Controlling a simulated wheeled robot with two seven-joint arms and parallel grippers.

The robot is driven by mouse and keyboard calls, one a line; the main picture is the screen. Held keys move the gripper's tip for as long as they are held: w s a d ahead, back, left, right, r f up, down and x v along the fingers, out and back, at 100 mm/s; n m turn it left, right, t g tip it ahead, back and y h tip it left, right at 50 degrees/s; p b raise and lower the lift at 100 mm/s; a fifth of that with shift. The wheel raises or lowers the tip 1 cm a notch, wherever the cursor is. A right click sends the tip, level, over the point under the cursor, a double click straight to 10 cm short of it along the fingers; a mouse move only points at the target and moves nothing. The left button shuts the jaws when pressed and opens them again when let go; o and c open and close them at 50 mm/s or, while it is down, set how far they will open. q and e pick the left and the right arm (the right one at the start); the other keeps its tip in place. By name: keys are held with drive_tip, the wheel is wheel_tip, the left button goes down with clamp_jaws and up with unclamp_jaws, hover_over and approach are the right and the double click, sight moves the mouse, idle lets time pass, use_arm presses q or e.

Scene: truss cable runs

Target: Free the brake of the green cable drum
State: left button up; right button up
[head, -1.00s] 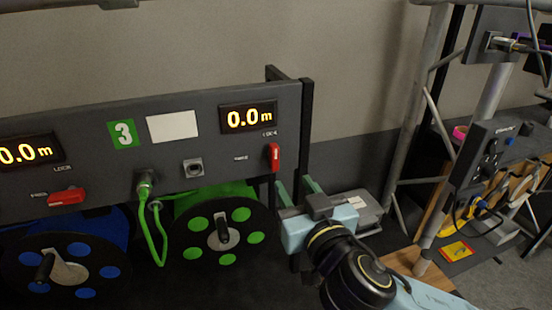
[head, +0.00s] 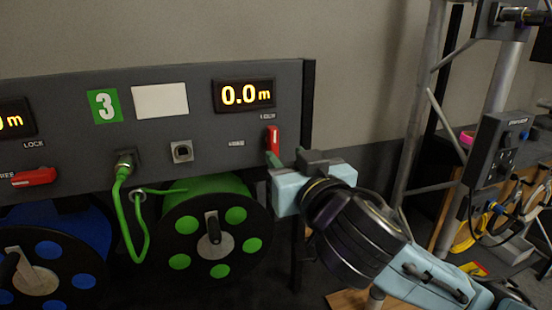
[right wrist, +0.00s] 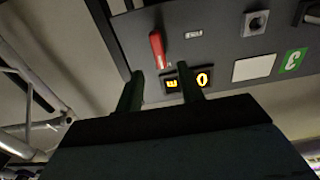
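The green cable drum (head: 184,257) sits under the grey panel, with a green cable running up to a socket. Its red brake lever (head: 272,139) stands upright at the panel's right end, under a small label that seems to read LOCK. A second label, apparently FREE, is to its left. My right gripper (head: 274,160) is just below and in front of the lever. In the right wrist view its two fingers (right wrist: 158,84) are apart with nothing between them, and the lever (right wrist: 157,49) shows beyond the gap. I cannot tell whether a finger touches it. My left gripper is not in view.
A display (head: 244,95) reading 0.0 m is above the lever. The blue drum (head: 62,240) and its red lever (head: 34,177) are at the left. A truss (head: 414,130) and a dark connector box (head: 497,148) stand at the right.

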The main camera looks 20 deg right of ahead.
sight(275, 142)
drive_tip(key=w, duration=0.7)
drive_tip(key=shift+w+a, duration=0.1)
clamp_jaws()
